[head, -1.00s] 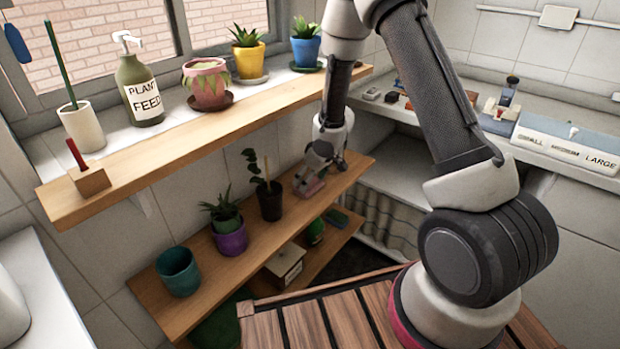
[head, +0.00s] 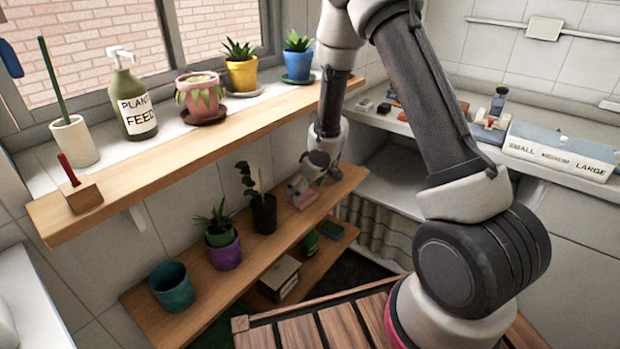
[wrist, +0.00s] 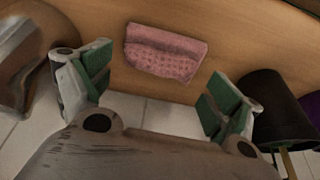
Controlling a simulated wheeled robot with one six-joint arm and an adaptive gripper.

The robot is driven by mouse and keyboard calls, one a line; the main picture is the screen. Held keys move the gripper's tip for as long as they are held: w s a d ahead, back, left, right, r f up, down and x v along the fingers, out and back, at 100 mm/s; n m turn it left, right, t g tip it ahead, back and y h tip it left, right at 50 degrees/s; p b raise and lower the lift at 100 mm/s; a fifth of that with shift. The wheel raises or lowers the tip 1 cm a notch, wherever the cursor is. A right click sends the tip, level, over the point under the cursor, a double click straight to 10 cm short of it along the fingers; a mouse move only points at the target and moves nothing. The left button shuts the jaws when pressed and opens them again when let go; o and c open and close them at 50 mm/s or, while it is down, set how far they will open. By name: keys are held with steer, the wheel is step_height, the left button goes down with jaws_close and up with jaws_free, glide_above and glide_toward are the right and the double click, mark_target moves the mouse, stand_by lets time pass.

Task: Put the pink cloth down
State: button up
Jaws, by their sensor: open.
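The pink cloth (wrist: 165,53) lies folded on the wooden lower shelf, seen in the wrist view between and beyond my fingers. In the head view the cloth (head: 305,199) shows small near the shelf's right end. My gripper (wrist: 150,95) is open, its two green-padded fingers spread wide with nothing between them. The cloth is apart from both pads. In the head view my gripper (head: 316,180) hangs just above the cloth and partly hides that end of the shelf (head: 215,282).
A dark pot (head: 264,214) with a plant stands left of the cloth in the head view; the same pot (wrist: 268,98) is close to my right finger in the wrist view. The upper shelf (head: 190,145) runs above. A purple pot (head: 226,253) and a teal pot (head: 172,288) stand further left.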

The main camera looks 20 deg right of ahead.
steer(key=v, duration=1.1)
steer(key=d+r+m+t+h, duration=0.2)
steer(key=d+r+t+h, duration=0.1)
steer(key=d+r, duration=0.8)
steer(key=s+d+r+m+h, duration=0.3)
steer(key=s+d+r, duration=0.2)
steer(key=s+r, duration=0.45)
steer(key=s+a+r+g+y, duration=0.1)
steer(key=s+a, duration=0.1)
steer(key=s, duration=0.8)
steer(key=s+a+r+m+g+y, duration=0.1)
steer(key=s+r+y, duration=0.1)
steer(key=s, duration=0.8)
steer(key=shift+s+a+m, duration=0.3)
steer(key=shift+s+a, duration=0.1)
steer(key=shift+r, duration=0.1)
